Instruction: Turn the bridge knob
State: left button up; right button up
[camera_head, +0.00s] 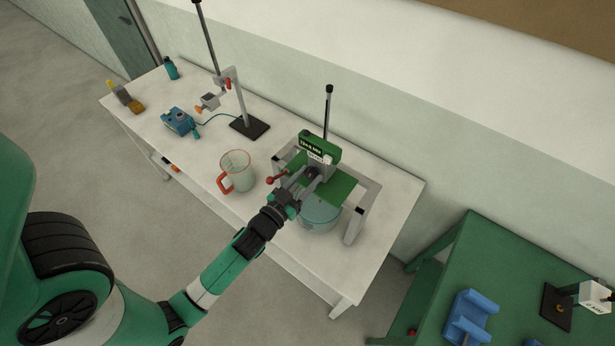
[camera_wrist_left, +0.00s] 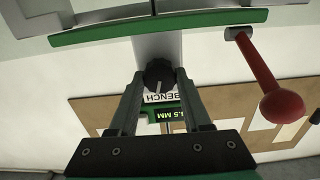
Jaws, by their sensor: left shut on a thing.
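The bridge (camera_head: 332,186) is a green plate on grey legs, with a green box bearing a display on top and a grey-green round vessel (camera_head: 321,217) under it. My left gripper (camera_head: 310,176) reaches the front of the box. In the left wrist view the black round knob (camera_wrist_left: 159,75) with a pale pointer line sits between the fingertips of my left gripper (camera_wrist_left: 159,80), which are shut on it. Beside the knob are a "BENCH" label and a lit green display (camera_wrist_left: 168,114) whose readout ends in ".5 MM". My right gripper is not in view.
A red-ended lever (camera_wrist_left: 268,78) sticks out right of the knob in the wrist view. A clear jug with a red handle (camera_head: 235,172) stands left of the bridge. Behind are a stand (camera_head: 250,127) and a blue device (camera_head: 179,121). A green table (camera_head: 510,260) is at right.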

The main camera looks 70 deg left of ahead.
pick_arm(q)
grip_shut()
jog(key=m, duration=0.4)
jog(key=shift+m, duration=0.4)
jog(key=o, duration=1.1)
grip_release()
jog(key=b+v, duration=0.5)
jog(key=v, duration=0.6)
jog(key=shift+s+d+b, duration=0.2)
jog(key=shift+s+b, duration=0.05)
jog(key=shift+b, duration=0.15)
